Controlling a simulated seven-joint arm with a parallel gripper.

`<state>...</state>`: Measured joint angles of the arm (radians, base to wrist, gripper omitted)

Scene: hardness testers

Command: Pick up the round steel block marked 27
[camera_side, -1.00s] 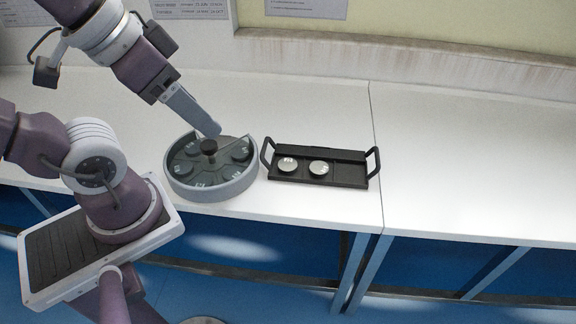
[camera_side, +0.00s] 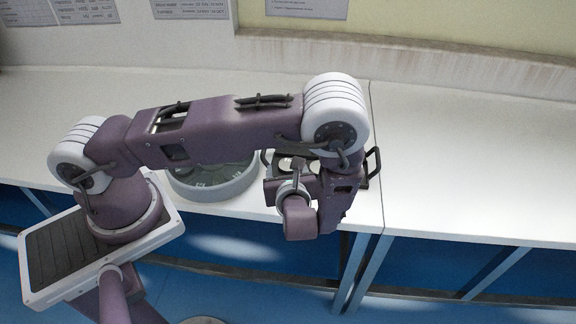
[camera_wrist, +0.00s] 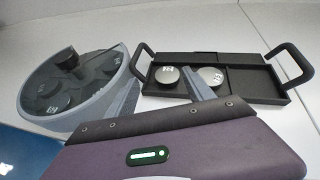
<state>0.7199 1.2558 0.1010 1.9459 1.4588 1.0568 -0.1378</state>
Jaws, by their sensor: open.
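Two round steel blocks sit side by side in a black two-handled tray (camera_wrist: 235,90). In the wrist view the left block (camera_wrist: 166,74) and the right block (camera_wrist: 210,76) each carry a small mark; I cannot read surely which is 27. My gripper (camera_wrist: 160,76) is open and empty, with its fingers pointing toward the tray. In that view the left block shows between the fingertips, and the right block lies just beyond the right finger. I cannot tell the height above them. In the side view my arm hides the fingers and most of the tray (camera_side: 373,164).
A round grey tray (camera_wrist: 36,120) with several dark marked discs and a central knob stands left of the black tray; it also shows in the side view (camera_side: 222,190). The white bench (camera_side: 470,150) is clear to the right. Its front edge is close to the trays.

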